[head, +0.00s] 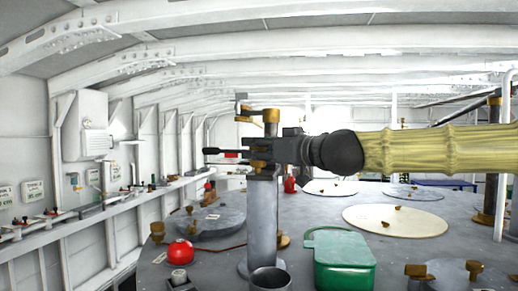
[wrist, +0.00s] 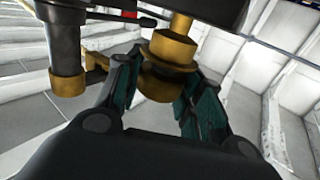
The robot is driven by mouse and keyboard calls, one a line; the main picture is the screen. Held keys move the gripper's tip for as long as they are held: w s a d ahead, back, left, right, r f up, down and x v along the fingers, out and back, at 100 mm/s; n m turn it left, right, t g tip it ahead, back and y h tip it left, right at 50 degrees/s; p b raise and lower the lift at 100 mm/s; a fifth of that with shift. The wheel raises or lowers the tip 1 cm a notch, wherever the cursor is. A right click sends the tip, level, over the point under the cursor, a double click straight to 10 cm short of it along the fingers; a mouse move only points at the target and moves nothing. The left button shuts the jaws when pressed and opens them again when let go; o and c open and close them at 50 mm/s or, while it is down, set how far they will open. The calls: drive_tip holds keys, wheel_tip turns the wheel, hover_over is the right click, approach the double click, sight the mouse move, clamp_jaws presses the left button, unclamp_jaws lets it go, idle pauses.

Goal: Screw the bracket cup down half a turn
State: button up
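The brass bracket cup (wrist: 160,85) hangs below a wider brass collar (wrist: 174,48) in the wrist view. My gripper (wrist: 162,70) has its dark teal fingers on either side of the cup, tips drawn in close against it. The contact faces are hidden. In the head view my gripper (head: 268,150) comes in level from the right at the top of a grey post (head: 262,215). A brass fitting (head: 271,116) stands above it there. The cup itself is hard to separate from the dark parts in that view.
A dark lever with a red part (head: 229,154) sticks out left of the post. Another brass-ended dark cylinder (wrist: 68,80) is close left of my fingers. On the deck are a red dome (head: 180,252), a green container (head: 344,262) and a grey cup (head: 270,279).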

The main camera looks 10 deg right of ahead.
drive_tip(key=shift+c, duration=1)
drive_tip(key=shift+m+t+h, duration=0.3)
drive_tip(key=shift+m+h, duration=0.1)
drive_tip(key=shift+h, duration=0.1)
